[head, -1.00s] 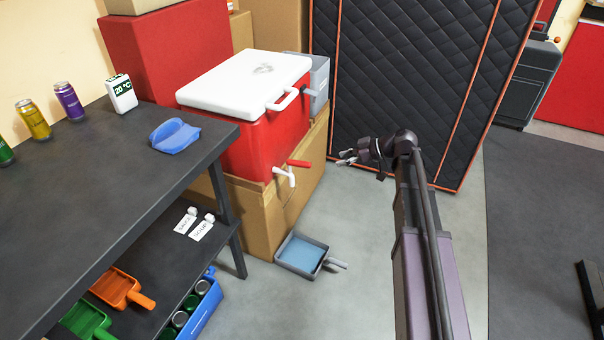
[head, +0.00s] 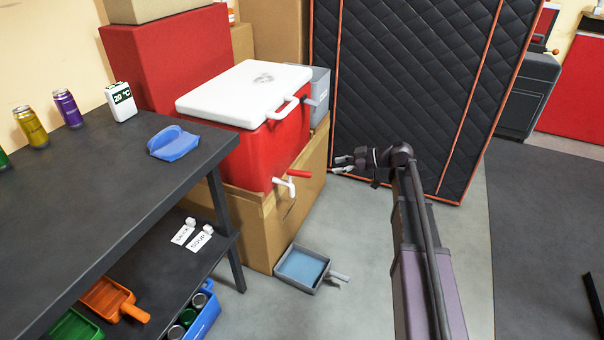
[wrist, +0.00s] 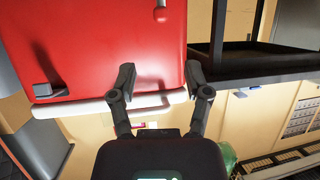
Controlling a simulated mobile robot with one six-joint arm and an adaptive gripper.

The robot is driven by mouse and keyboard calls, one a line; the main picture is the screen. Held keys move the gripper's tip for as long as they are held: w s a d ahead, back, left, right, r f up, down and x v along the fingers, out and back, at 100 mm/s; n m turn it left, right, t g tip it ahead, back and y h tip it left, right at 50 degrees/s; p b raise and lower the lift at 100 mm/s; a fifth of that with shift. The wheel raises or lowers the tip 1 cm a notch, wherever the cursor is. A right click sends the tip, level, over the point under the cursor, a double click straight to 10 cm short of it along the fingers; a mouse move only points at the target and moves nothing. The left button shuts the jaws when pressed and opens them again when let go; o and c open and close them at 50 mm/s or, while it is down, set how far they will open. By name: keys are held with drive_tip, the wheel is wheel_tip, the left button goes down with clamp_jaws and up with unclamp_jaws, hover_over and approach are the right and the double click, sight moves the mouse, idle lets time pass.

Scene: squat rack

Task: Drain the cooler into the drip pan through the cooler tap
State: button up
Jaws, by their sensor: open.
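The red cooler (head: 265,150) with a white lid (head: 245,92) sits on a cardboard box. Its tap has a white spout (head: 288,185) and a red lever (head: 299,174) sticking out to the right. The drip pan (head: 283,286), grey with a handle, lies on the floor below the tap; its inside looks blue. My gripper (head: 338,165) is open and empty, a short way right of the lever and apart from it. In the wrist view its spread fingers (wrist: 160,76) face the cooler's red wall (wrist: 95,40), with a red knob-like end (wrist: 160,14) at the top.
A black quilted panel (head: 410,80) stands behind my arm. The floor right of the pan is clear.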

sight(305, 172)
drive_tip(key=b+x, duration=0.4)
drive_tip(key=x, duration=0.8)
drive_tip(key=shift+f, duration=0.1)
drive_tip(key=shift+c, duration=0.2)
